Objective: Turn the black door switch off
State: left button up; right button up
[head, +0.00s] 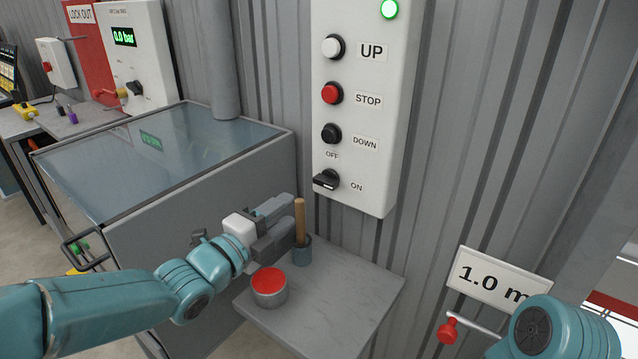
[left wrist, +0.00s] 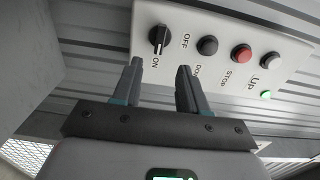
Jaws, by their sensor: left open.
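The black door switch (head: 326,181) is a rotary knob at the bottom of a white control panel (head: 362,120). OFF is printed above it and ON to its right. In the left wrist view, the knob (left wrist: 159,39) has its white mark toward the ON label. My left gripper (head: 291,217) is open and empty, below and left of the switch, apart from it. In the left wrist view, its two fingertips (left wrist: 160,66) stand apart, with the knob beyond the gap. My right gripper is out of view; only part of my right arm shows at bottom right.
The UP (head: 332,47), STOP (head: 331,93) and DOWN (head: 331,134) buttons sit above the switch. A green lamp (head: 390,9) is lit. A small shelf (head: 335,305) below holds a red-topped tin (head: 269,287) and a cup with a wooden handle (head: 300,222). A glass-topped cabinet (head: 165,150) stands left.

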aim_at(322, 184)
pick_arm(q)
jog(key=p+x, duration=0.2)
jog(key=x, duration=0.9)
jog(key=shift+w+d+r+p, duration=0.1)
jog(key=shift+w+d+p, duration=0.15)
jog(key=shift+d+p, duration=0.1)
jog(key=shift+w, duration=0.1)
grip_shut()
